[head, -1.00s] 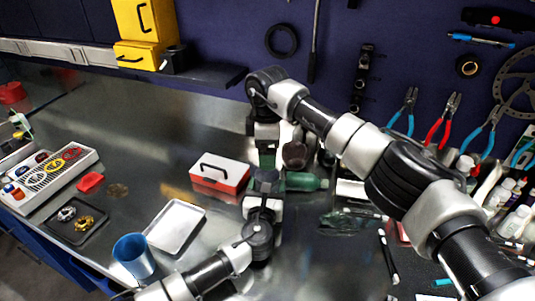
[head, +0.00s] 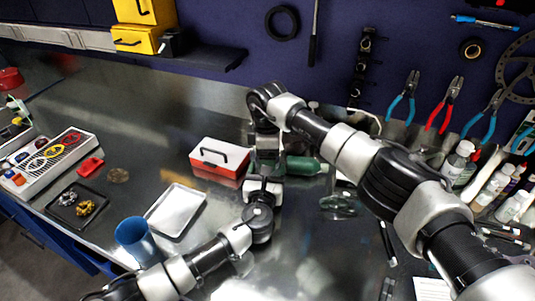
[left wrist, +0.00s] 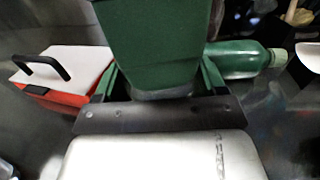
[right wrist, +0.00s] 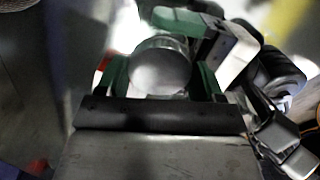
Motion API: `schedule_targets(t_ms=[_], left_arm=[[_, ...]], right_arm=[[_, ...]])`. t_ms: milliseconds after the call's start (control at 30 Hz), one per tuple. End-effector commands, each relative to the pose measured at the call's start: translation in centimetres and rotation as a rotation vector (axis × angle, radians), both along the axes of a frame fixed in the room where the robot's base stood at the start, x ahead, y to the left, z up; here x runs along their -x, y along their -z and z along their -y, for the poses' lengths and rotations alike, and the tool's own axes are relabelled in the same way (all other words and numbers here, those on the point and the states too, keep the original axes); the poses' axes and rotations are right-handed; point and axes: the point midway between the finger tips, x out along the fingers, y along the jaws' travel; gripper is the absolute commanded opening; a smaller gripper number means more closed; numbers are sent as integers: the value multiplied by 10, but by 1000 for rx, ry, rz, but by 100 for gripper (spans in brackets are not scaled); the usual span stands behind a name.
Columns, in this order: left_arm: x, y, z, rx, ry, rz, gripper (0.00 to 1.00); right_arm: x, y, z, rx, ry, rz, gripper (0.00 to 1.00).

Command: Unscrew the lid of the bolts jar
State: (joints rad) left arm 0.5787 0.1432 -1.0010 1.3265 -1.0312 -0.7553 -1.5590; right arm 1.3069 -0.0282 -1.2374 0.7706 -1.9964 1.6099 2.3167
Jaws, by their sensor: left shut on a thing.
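A round, silvery jar lid (right wrist: 160,70) sits between the fingers of my right gripper (right wrist: 162,85) in the right wrist view. Small gaps show beside it, so this gripper looks open around it. My left gripper (left wrist: 160,88) is shut on what appears to be the jar, of which only a pale sliver shows low between its fingers. A large green finger of my right gripper (left wrist: 150,40) hides the rest there. In the head view my right gripper (head: 267,158) is directly above my left gripper (head: 263,180), and they hide the jar. No jar label is readable.
A green bottle (head: 305,166) lies just right of the grippers. A red box with a white lid (head: 220,155) stands to the left. A white tray (head: 176,210) and a blue cup (head: 137,242) are nearer.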

Motion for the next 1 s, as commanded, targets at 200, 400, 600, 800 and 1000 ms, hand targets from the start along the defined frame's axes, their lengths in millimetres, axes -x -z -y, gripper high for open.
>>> schedule_targets(t_ms=[200, 400, 600, 800, 1000], left_arm=[[0, 0, 0, 0, 0, 0, 5], [0, 0, 0, 0, 1, 0, 5], [0, 0, 0, 0, 1, 0, 5], [0, 0, 1, 0, 2, 0, 5], [1, 0, 1, 0, 2, 0, 5]], right_arm=[[0, 0, 0, 0, 0, 2, 38], [-1, -1, 0, 1, -82, 4, 38], [-1, -2, 0, 1, -456, 4, 38], [-1, -2, 0, 2, -875, 6, 38], [-1, -2, 0, 2, -1292, 5, 38]])
